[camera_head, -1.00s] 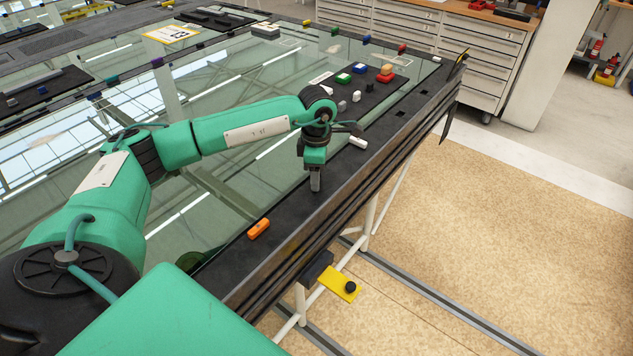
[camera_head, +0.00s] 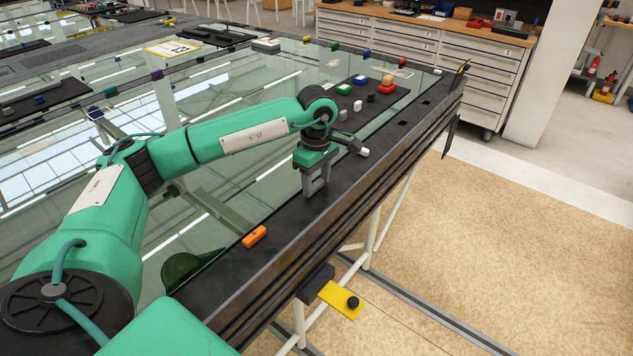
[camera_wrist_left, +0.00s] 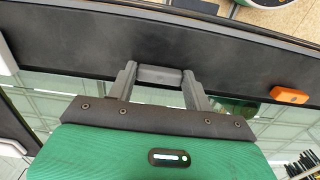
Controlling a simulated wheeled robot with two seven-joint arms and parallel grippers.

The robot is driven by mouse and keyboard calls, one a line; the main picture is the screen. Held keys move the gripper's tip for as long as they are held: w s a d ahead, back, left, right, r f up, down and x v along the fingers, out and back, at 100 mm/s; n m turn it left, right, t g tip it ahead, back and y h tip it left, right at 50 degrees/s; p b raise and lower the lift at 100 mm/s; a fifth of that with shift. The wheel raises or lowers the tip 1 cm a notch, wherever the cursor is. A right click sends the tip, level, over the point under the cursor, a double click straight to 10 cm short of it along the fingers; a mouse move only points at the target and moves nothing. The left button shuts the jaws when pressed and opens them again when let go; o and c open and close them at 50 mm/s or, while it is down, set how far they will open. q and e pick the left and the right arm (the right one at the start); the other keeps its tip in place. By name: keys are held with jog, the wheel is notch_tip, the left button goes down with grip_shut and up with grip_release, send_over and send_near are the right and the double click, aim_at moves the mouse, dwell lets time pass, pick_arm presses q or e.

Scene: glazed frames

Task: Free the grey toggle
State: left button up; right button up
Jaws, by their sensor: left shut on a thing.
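The grey toggle (camera_wrist_left: 158,76) is a short grey block on the black frame border, seen between the fingertips in the left wrist view. My left gripper (camera_head: 316,184) points down at the border, with one finger at each end of the toggle. It is shut on the toggle; the same gripper (camera_wrist_left: 160,84) fills the middle of the left wrist view. I cannot tell whether the toggle still touches the border. An orange toggle (camera_head: 254,236) lies on the border nearer to me, apart from the gripper. My right gripper is not in view.
A dark tray (camera_head: 388,99) with coloured blocks and a round knob stands farther along the border. A small white piece (camera_head: 363,153) is just beyond the gripper. A yellow plate with a black knob (camera_head: 341,299) sticks out below the border. The floor at right is clear.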

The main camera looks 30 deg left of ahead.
aim_at(317, 184)
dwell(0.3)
pick_arm(q)
jog(key=o, duration=1)
jog(key=shift+r, duration=0.1)
jog(key=shift+r, duration=0.3)
notch_tip(317, 184, up, 13)
jog(key=shift+r+b, duration=0.1)
jog(key=shift+b, duration=0.75)
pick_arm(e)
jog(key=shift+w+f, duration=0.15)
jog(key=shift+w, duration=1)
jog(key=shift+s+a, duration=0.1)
